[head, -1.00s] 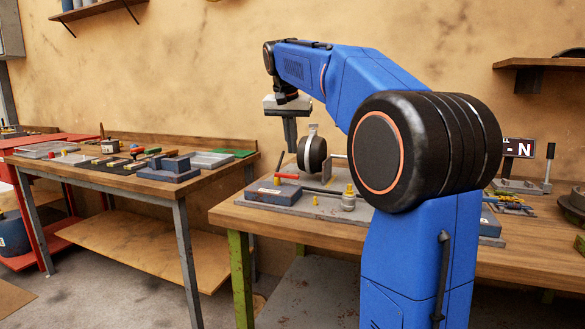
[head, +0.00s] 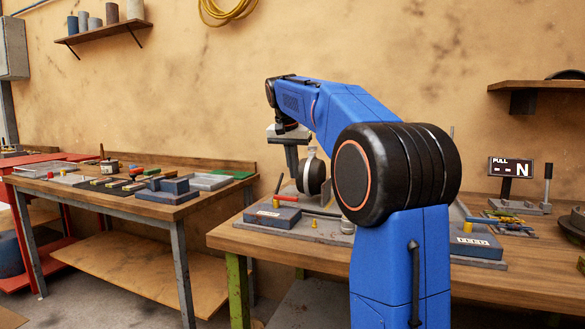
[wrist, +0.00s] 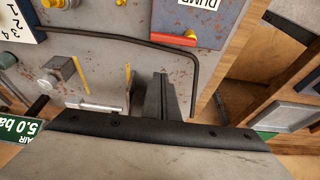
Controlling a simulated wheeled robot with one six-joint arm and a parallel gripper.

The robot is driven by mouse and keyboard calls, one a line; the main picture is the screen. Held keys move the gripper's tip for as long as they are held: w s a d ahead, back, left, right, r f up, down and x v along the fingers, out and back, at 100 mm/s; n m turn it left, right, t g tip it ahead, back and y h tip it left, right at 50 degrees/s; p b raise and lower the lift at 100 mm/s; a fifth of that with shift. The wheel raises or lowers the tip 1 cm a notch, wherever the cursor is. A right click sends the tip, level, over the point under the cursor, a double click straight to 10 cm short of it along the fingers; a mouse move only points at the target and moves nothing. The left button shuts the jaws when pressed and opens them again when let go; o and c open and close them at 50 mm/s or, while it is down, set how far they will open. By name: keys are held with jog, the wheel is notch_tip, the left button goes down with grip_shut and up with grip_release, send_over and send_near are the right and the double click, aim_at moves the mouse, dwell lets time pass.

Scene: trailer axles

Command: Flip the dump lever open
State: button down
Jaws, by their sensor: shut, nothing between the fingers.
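The dump lever is a red bar with a yellow end (wrist: 175,38), lying across the blue box marked DUMP (wrist: 212,36) at the top of the wrist view. In the head view the same lever (head: 286,197) is small, on the blue box (head: 262,214) at the left of the bench. My gripper (wrist: 165,85) is shut and empty, its fingers pointing down over the grey plate, apart from the lever. In the head view my gripper (head: 293,173) hangs tilted above and behind the box, beside a dark round drum (head: 314,177).
A dark bent pipe (wrist: 150,45) runs over the rusty grey plate (wrist: 105,22) between my fingers and the lever. A green AIR gauge display (wrist: 15,127) is at lower left. A PULL display (head: 511,167) and an upright lever (head: 547,183) stand at the right.

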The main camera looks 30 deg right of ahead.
jog(key=x, duration=0.6)
jog(key=shift+s+a+f, duration=0.15)
jog(key=shift+a+f, duration=0.1)
jog(key=shift+f, duration=0.05)
jog(key=shift+s+a+r, duration=0.15)
jog(key=shift+s+a, duration=0.3)
jog(key=shift+a, duration=0.1)
jog(key=shift+s+a, duration=0.55)
jog(key=shift+a, duration=0.1)
